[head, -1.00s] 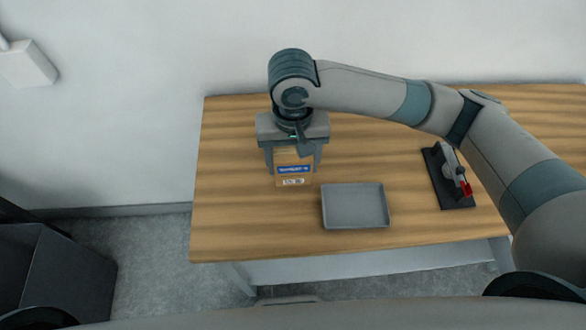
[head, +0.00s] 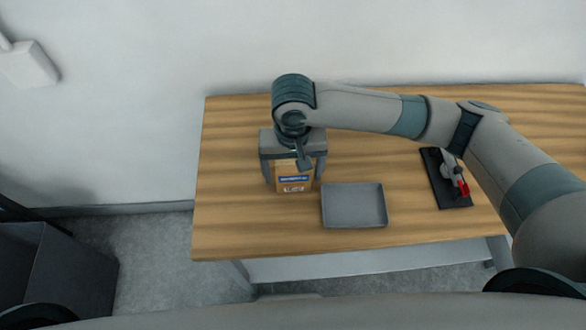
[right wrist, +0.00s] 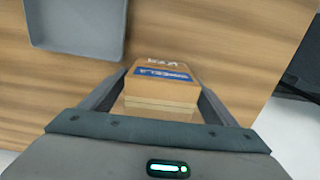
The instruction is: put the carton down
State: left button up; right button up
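The brown carton (head: 292,184) with a blue-and-white label is between the fingers of my right gripper (head: 293,177), at the left part of the table. In the right wrist view, the carton (right wrist: 162,84) sits between both fingertips of the gripper (right wrist: 162,82), which appear to press on its sides. The gripper hides the carton's upper part in the head view. I cannot tell whether its underside touches the wood. My left gripper is not in view.
A grey tray (head: 355,222) lies just right of the carton on the wooden table (head: 240,220). A black-based device with a red part (head: 462,187) stands farther right, near my right arm. The table's left side is clear.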

dwell(0.3)
notch_tip(320, 180, up, 11)
jog(key=shift+r+b, duration=0.1)
jog(key=shift+b, duration=1.05)
jog(key=shift+r, duration=0.55)
jog(key=shift+o, duration=0.4)
